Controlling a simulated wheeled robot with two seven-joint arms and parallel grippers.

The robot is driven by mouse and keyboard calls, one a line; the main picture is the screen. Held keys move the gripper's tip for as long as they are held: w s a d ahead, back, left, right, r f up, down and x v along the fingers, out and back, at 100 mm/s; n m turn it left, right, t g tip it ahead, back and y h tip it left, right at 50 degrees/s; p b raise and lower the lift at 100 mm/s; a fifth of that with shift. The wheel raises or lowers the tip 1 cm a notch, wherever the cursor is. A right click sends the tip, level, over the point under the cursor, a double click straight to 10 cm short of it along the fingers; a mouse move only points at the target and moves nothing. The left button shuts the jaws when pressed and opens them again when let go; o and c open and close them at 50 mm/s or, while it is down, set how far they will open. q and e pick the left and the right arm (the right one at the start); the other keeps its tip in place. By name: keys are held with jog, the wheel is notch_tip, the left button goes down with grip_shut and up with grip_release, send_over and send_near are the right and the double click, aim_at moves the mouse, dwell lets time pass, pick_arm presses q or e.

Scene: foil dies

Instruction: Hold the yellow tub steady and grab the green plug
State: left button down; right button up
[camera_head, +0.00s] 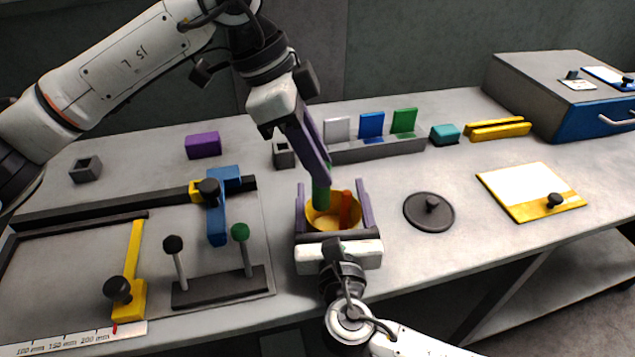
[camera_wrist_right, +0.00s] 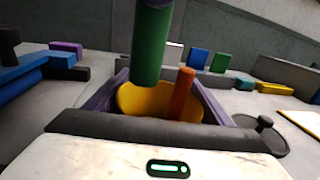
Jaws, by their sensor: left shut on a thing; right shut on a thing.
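The yellow tub (camera_head: 318,222) stands on the table between the purple fingers of my right gripper (camera_head: 332,200), which is shut on it. The tub also shows in the right wrist view (camera_wrist_right: 130,101). My left gripper (camera_head: 320,176) reaches down from above and is shut on the green plug (camera_head: 321,196). In the right wrist view the green plug (camera_wrist_right: 151,45) hangs nearly upright, its lower end clear to see against the tub's opening. An orange-red plug (camera_head: 346,210) stands in the tub beside it, and also shows in the right wrist view (camera_wrist_right: 184,95).
A dark round lid with a knob (camera_head: 429,211) lies right of the tub. Left stands a dark base with two knobbed levers (camera_head: 222,287). Behind, a grey rack (camera_head: 378,148) holds white, blue and green plates. Bare table lies between the lid and the white-and-yellow panel (camera_head: 530,190).

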pick_arm(q)
jog(key=shift+r, duration=1)
pick_arm(e)
jog(key=o, duration=1.1)
jog(key=s, duration=0.4)
jog(key=s+d, duration=0.1)
jog(key=s, duration=0.6)
jog(key=shift+s+d, duration=0.25)
jog(key=shift+s, duration=0.15)
pick_arm(q)
jog(key=shift+f, duration=0.1)
pick_arm(e)
jog(key=shift+s+f, duration=0.1)
jog(key=shift+s, duration=0.05)
